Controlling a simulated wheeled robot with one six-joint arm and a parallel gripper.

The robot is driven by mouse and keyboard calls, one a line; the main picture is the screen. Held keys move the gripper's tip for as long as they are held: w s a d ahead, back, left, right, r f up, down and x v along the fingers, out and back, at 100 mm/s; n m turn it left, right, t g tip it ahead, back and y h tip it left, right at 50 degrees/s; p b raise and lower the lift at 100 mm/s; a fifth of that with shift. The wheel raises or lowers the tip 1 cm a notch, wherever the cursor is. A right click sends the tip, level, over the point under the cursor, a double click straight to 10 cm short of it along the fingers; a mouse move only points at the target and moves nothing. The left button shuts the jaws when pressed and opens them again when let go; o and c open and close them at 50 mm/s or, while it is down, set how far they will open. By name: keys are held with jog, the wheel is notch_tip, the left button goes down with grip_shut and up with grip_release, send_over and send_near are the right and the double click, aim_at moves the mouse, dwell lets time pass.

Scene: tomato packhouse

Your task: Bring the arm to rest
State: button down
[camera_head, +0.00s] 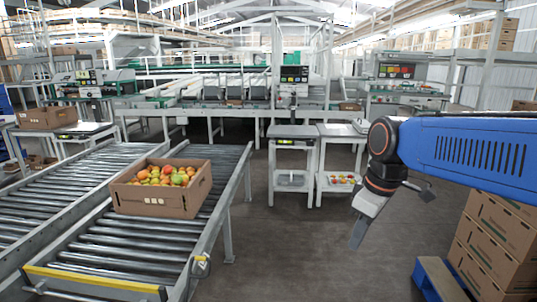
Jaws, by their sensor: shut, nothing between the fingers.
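My blue arm reaches in from the right edge of the head view. My gripper (357,240) hangs at its end, pointing down and a little left. It is shut with nothing in it. It is over open floor, to the right of the roller conveyor and apart from everything around it.
A cardboard box (160,190) of red, orange and green tomatoes sits on the roller conveyor (100,245) at left. Stacked cartons (492,240) stand by a blue pallet (437,280) at right. Small white tables (293,131) stand ahead. The middle floor is clear.

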jog(key=s+d+f+m+t, duration=0.1)
jog(key=s+d+f+m, duration=0.3)
jog(key=s, duration=0.2)
jog(key=s+d+f+m+t+h, duration=0.1)
jog(key=s+d+f+m+t, duration=0.1)
jog(key=s+d+f+m, duration=0.2)
jog(key=s+m, duration=0.1)
jog(key=s, duration=0.2)
jog(key=shift+s+d+f+m, duration=0.2)
jog(key=shift+s+f+m, duration=0.05)
jog(key=shift+s+m, duration=0.05)
jog(key=shift+a, duration=0.1)
